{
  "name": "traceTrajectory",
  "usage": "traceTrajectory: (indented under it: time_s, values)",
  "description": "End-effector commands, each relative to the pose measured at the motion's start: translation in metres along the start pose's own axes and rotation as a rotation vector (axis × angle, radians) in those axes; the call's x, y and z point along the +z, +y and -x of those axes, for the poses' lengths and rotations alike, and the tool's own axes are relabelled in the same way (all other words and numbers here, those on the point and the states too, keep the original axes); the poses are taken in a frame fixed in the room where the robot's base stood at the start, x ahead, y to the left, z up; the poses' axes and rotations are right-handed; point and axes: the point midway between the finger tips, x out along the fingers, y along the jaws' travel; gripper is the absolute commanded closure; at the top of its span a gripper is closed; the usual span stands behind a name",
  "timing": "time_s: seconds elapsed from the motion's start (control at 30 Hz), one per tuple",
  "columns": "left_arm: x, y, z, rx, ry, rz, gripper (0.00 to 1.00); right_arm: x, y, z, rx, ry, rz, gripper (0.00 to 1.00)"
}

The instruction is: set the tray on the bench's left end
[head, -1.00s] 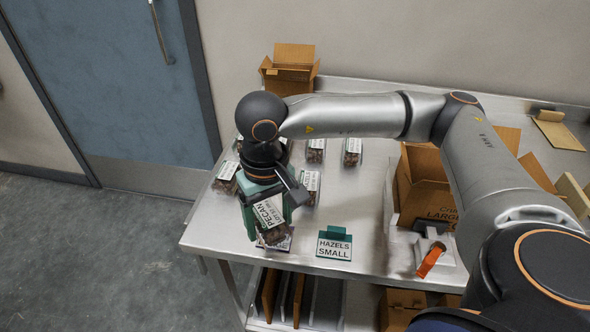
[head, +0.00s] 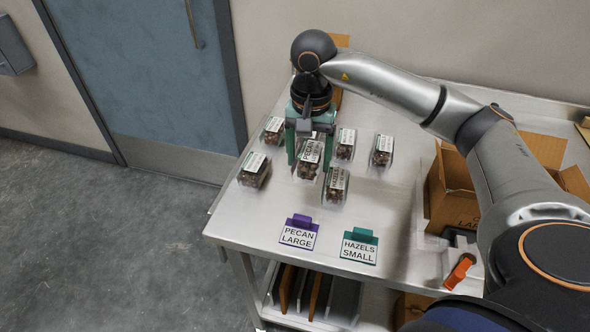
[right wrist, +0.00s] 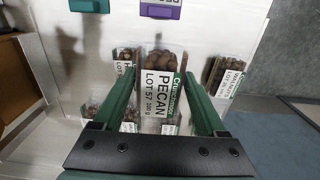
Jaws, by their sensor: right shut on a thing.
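The held tray is a clear clamshell of brown nuts with a white-and-green PECAN label (head: 310,153). It also shows in the right wrist view (right wrist: 159,88), between the green fingers. My right gripper (head: 310,164) is shut on it, pointing down over the left part of the steel bench (head: 385,210). The tray looks upright and low; I cannot tell whether its base touches the bench. Other clamshell trays stand around it: one at the left (head: 253,171), one behind left (head: 273,130), a hazel tray (head: 336,187) close in front right. My left gripper is not in view.
To the right are more trays (head: 345,145) (head: 382,152). A purple PECAN LARGE sign (head: 299,234) and a green HAZELS SMALL sign (head: 359,247) stand near the front edge. An open carton (head: 452,205) is at the right. Bare bench lies between trays and signs.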

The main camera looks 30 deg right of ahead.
Motion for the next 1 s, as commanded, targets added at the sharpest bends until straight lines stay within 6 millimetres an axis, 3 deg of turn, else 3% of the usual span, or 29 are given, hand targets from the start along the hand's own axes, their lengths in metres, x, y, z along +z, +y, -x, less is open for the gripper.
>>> traceTrajectory:
  time_s: [0.1, 0.3, 0.53, 0.7, 1.0]
  values:
    - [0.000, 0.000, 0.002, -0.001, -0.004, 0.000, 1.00, -0.010, -0.017, -0.024, 0.004, -0.003, 0.000, 0.86]
    - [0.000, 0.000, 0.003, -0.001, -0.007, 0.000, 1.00, -0.023, -0.034, -0.049, 0.000, -0.001, 0.001, 0.86]
    - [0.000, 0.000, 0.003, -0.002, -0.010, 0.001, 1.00, -0.028, -0.042, -0.062, 0.002, -0.001, 0.002, 0.86]
    - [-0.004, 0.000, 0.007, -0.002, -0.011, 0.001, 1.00, -0.028, -0.040, -0.086, 0.002, -0.001, 0.001, 0.86]
    - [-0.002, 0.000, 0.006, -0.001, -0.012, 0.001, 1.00, -0.028, -0.041, -0.091, 0.000, 0.001, 0.002, 0.86]
